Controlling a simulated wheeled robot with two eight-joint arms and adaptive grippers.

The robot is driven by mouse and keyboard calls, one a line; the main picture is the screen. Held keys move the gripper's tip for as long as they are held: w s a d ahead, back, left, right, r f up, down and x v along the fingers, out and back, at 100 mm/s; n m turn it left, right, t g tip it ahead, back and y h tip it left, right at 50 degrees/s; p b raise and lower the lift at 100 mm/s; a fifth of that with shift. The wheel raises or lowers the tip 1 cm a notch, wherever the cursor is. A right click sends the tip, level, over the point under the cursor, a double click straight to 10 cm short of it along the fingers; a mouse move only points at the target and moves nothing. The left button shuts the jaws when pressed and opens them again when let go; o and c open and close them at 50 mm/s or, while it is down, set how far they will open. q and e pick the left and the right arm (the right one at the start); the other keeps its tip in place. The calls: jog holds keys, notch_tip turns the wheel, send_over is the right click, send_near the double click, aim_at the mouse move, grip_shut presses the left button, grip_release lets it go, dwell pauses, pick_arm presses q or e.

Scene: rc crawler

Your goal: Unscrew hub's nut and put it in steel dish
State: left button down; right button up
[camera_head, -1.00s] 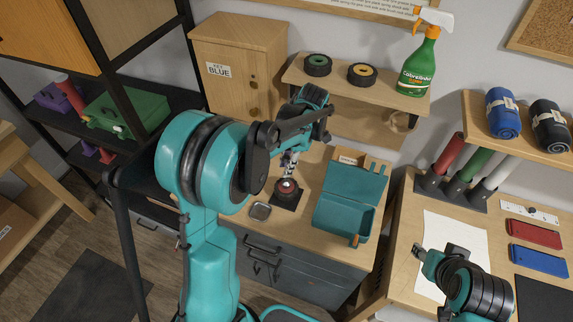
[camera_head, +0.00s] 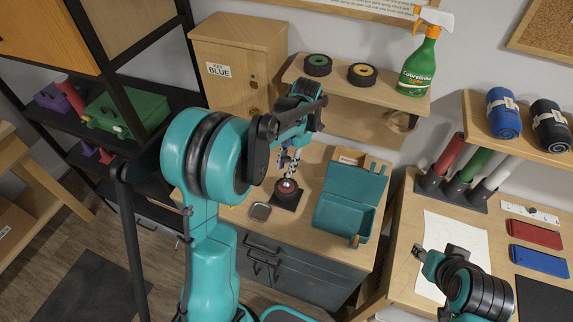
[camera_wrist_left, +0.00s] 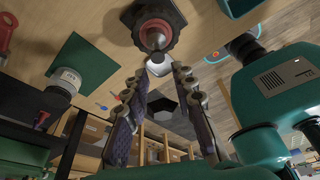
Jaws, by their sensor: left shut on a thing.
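The hub (camera_head: 288,187) stands on a dark square base on the wooden bench, with a silver stud at its middle. It also shows at the top of the left wrist view (camera_wrist_left: 154,30). My left gripper (camera_wrist_left: 161,72) is shut on the pale hex nut (camera_wrist_left: 159,65), between its fingertips. The nut appears just off the stud's end. In the head view my left gripper (camera_head: 291,168) is right above the hub.
An open teal box (camera_head: 345,210) stands right of the hub. A shelf (camera_head: 335,85) with two small wheels and a green spray bottle (camera_head: 419,62) is behind. The right-hand table holds white paper (camera_head: 450,235) and coloured tubes. Bench around the dish is clear.

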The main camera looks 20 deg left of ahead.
pick_arm(q)
jog(key=n, duration=0.2)
jog(key=shift+n+h, duration=0.3)
jog(key=shift+h, duration=0.1)
jog(key=shift+r, duration=0.1)
jog(key=shift+r+p, duration=0.9)
jog(key=shift+r, duration=0.4)
jog(key=shift+f, duration=0.1)
jog(key=shift+f+m, duration=0.15)
jog(key=shift+m, duration=0.75)
jog(key=shift+f+b, duration=1.1)
jog(key=shift+f, duration=0.1)
